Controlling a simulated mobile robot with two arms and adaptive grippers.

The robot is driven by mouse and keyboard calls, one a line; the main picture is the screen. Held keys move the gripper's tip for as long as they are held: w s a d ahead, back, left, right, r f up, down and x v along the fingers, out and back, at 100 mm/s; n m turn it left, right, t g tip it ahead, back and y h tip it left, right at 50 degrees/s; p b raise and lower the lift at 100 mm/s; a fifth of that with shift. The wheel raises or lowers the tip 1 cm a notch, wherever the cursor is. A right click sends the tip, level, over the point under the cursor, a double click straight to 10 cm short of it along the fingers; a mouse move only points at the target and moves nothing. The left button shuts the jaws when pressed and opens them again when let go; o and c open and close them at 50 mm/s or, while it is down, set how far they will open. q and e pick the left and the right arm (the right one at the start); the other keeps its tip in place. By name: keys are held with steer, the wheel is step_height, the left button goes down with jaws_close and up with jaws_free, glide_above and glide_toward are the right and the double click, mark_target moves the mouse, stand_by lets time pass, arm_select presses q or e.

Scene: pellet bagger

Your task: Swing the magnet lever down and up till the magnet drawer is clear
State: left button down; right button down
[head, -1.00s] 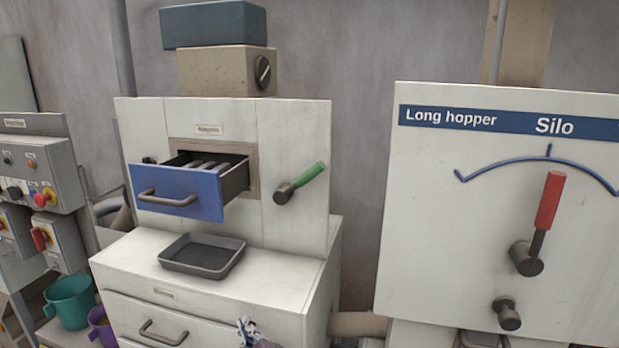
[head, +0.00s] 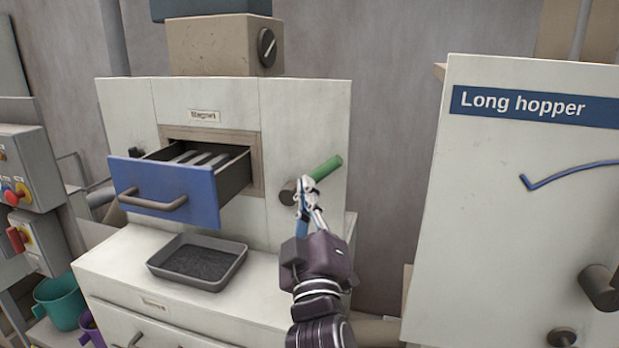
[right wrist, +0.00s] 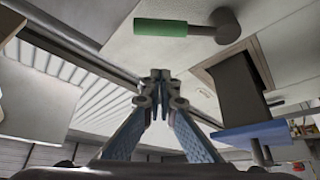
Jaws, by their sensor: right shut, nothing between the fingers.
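The magnet lever has a green handle (head: 326,168) and a dark round pivot (head: 288,192) on the white machine front. Its handle points up and to the right. My right gripper (head: 305,186) is shut and empty, in front of the lever by the pivot, and hides part of it. In the right wrist view the shut fingertips (right wrist: 160,78) show below the green handle (right wrist: 160,27), with a gap in the picture. The blue-fronted magnet drawer (head: 165,188) is pulled out, with pale bars (head: 197,158) inside. My left gripper is not in view.
A dark tray (head: 198,265) stands on the ledge below the drawer, with dark material in it. The Long hopper panel (head: 500,180) stands to the right. Control boxes (head: 20,175) and a teal bucket (head: 60,300) are at the left.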

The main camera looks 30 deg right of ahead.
mark_target(317, 170)
steer(key=r+p+x, duration=0.1)
steer(key=p+x, duration=0.2)
steer(key=x, duration=0.5)
steer(key=d+f, duration=0.1)
steer(key=s+d+f, duration=0.1)
steer(key=f, duration=0.1)
steer(key=shift+s+d+p, duration=0.1)
steer(key=shift+d+p, duration=0.1)
steer(key=shift+p, duration=0.15)
steer(key=shift+f, duration=0.1)
